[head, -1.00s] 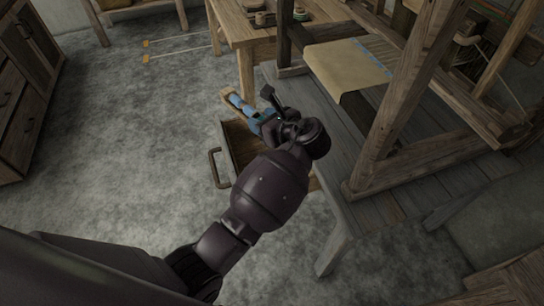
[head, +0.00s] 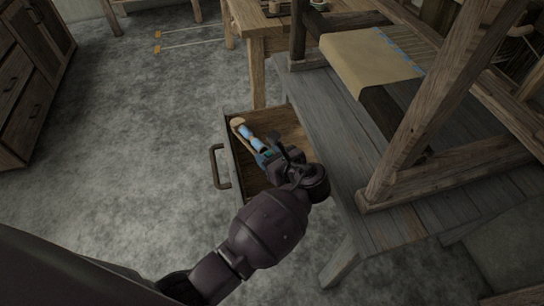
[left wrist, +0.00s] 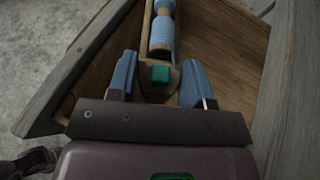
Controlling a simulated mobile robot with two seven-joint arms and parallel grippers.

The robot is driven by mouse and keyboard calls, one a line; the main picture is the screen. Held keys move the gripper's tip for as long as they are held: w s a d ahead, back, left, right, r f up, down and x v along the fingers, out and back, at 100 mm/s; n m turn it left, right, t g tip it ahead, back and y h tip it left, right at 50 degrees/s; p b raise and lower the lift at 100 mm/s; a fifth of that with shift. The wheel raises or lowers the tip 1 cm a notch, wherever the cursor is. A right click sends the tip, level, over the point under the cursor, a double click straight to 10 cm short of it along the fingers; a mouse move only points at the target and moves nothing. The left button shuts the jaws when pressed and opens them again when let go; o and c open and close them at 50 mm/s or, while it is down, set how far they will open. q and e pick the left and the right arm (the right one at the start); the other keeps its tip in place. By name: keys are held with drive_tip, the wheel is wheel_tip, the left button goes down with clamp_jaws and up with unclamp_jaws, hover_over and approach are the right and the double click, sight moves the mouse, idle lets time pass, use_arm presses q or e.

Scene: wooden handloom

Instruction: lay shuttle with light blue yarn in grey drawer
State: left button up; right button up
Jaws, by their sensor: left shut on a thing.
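The shuttle (head: 247,132) is a wooden piece wound with light blue yarn, with a green block near its held end. It also shows in the left wrist view (left wrist: 162,38). My left gripper (head: 268,157) is shut on the shuttle at that end, with its blue fingertips on either side. The grey drawer (head: 232,165) is pulled out from under the loom's bench, and its wooden inside shows. The shuttle and gripper are over the drawer's inside; I cannot tell if the shuttle touches the bottom. My arm hides part of the drawer. My right gripper is not in view.
The grey bench (head: 335,125) carries the loom's upright posts and a tan cloth (head: 368,62) just right of the drawer. A wooden table (head: 262,40) stands behind. A cabinet (head: 30,75) is at the far left. The floor left of the drawer is clear.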

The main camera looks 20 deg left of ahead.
use_arm(q)
drive_tip(key=shift+f, duration=0.75)
drive_tip(key=shift+r, duration=0.2)
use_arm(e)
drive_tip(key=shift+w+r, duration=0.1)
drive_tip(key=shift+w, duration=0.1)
use_arm(q)
drive_tip(key=shift+f, duration=0.3)
drive_tip(key=shift+f, duration=0.3)
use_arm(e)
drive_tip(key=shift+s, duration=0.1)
use_arm(q)
drive_tip(key=o, duration=1)
